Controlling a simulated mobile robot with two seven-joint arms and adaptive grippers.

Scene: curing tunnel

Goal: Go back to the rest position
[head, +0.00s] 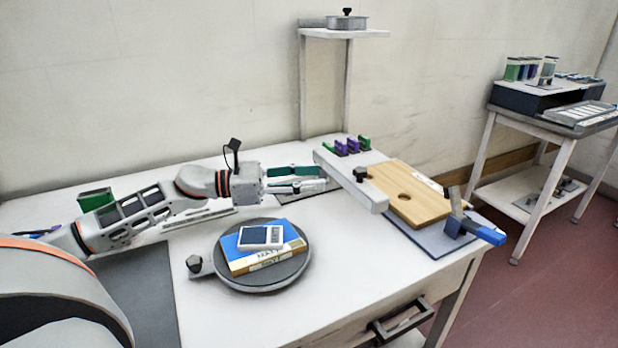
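My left gripper (325,179) reaches in from the left over the back of the white table. Its two fingers are spread with a gap between them, and nothing shows in the gap. The fingertips point right, close to the left end of a pale bar (345,182) with a dark knob; I cannot tell whether they touch it. My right gripper is not in view.
The white table (345,270) holds a round dark turntable (265,284) with a blue-yellow box, a wooden board (420,200) with a hole, and a blue-handled tool (482,232). A shelf (345,33) rises behind. A second table (560,125) stands right.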

